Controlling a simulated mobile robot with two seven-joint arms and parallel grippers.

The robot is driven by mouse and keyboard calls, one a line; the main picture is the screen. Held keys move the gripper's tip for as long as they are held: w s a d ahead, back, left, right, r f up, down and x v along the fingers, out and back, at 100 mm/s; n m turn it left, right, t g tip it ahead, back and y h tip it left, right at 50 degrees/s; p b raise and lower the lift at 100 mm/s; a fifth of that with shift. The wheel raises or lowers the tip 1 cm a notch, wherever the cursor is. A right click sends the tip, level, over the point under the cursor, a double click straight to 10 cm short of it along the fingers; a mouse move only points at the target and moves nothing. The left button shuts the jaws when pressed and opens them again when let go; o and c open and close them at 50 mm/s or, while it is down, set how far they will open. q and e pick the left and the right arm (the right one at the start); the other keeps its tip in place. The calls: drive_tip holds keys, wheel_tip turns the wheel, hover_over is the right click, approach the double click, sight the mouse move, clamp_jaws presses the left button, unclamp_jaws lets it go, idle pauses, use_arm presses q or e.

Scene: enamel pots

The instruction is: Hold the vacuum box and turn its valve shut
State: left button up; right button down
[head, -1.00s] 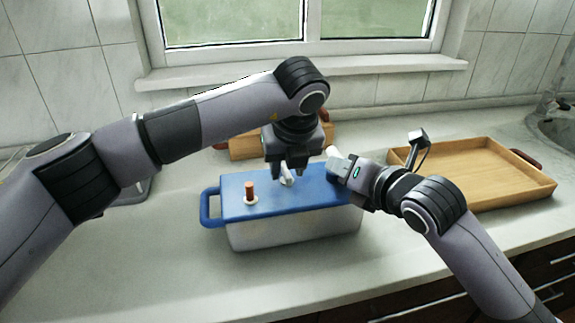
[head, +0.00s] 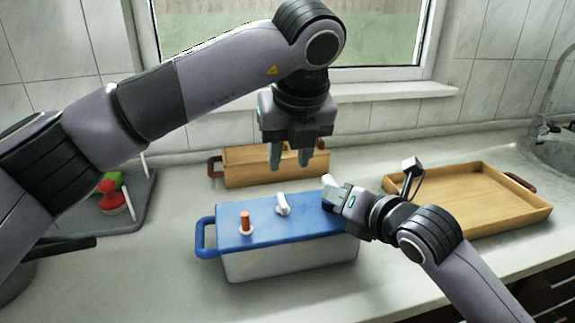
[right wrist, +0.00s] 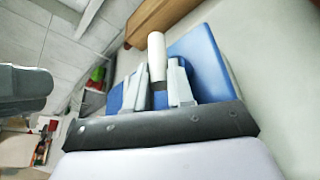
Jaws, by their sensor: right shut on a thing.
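The vacuum box (head: 290,262) has a pale body, a blue lid (head: 262,229) and a blue side handle (head: 202,238). An orange-brown knob (head: 245,221) stands near the lid's left end. The white valve lever (head: 283,205) sits near the lid's middle. My left gripper (head: 290,160) is empty and open, pointing down above and behind the valve, clear of it. My right gripper (head: 338,194) is at the box's right end, shut on a pale post. This post (right wrist: 157,55) stands between the fingers in the right wrist view, with blue lid on both sides.
A wooden box (head: 262,166) stands behind the vacuum box. A wooden tray (head: 470,185) lies to the right, near the sink (head: 556,150). A dark board (head: 135,210) with red and green items is at the left. The counter in front is clear.

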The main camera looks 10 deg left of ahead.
idle(0.3)
drive_tip(key=c, duration=0.9)
unclamp_jaws()
drive_tip(key=shift+s+d, duration=0.1)
drive_tip(key=v, duration=1.2)
wheel_tip(320, 180, up, 6)
drive_tip(key=p, duration=0.7)
drive_tip(key=shift+f, duration=0.1)
